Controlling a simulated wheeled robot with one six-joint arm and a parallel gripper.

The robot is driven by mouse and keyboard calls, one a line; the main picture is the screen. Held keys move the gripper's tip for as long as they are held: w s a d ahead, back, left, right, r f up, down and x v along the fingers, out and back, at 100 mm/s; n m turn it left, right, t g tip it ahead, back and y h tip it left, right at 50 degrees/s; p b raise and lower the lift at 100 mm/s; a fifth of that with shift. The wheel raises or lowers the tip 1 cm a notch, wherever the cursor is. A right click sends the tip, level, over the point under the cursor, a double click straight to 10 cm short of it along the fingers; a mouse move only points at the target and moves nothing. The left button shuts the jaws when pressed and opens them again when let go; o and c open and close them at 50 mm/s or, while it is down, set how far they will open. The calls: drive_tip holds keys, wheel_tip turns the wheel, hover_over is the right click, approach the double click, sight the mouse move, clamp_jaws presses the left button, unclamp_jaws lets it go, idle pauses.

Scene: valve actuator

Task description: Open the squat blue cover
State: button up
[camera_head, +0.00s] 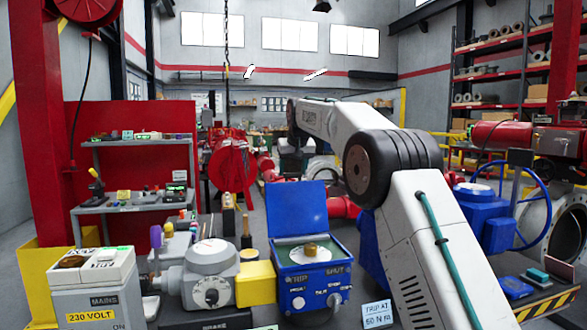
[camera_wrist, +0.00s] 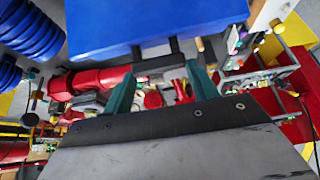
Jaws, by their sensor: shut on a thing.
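The squat blue cover (camera_head: 297,207) stands raised, roughly upright, at the back of a blue box (camera_head: 318,289). The box is open on top, showing a green panel (camera_head: 285,253) with a brass-coloured knob (camera_head: 310,250). In the wrist view the cover (camera_wrist: 150,20) fills the top, with a dark handle bar (camera_wrist: 157,50) along its near edge. My gripper (camera_wrist: 163,70) has its teal fingers on either side of this bar and is shut on it. In the head view my arm reaches over behind the box, and the fingers cannot be made out clearly.
A grey actuator (camera_head: 210,270) with a yellow block (camera_head: 256,283) stands left of the box. A small sign (camera_head: 377,315) stands at front right. A blue handwheel unit (camera_head: 485,215) is at right. Grey shelves (camera_head: 135,205) stand at left.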

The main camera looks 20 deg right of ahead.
drive_tip(key=shift+d+r, duration=0.25)
drive_tip(key=shift+r, duration=0.1)
drive_tip(key=o, duration=1.2)
drive_tip(key=shift+o, duration=0.9)
drive_tip(key=shift+d, duration=0.15)
drive_tip(key=shift+a+f, duration=0.15)
drive_tip(key=shift+a, duration=0.25)
drive_tip(key=v, duration=0.7)
drive_tip(key=shift+s+r, duration=0.2)
drive_tip(key=shift+r, duration=0.15)
drive_tip(key=shift+f, duration=0.1)
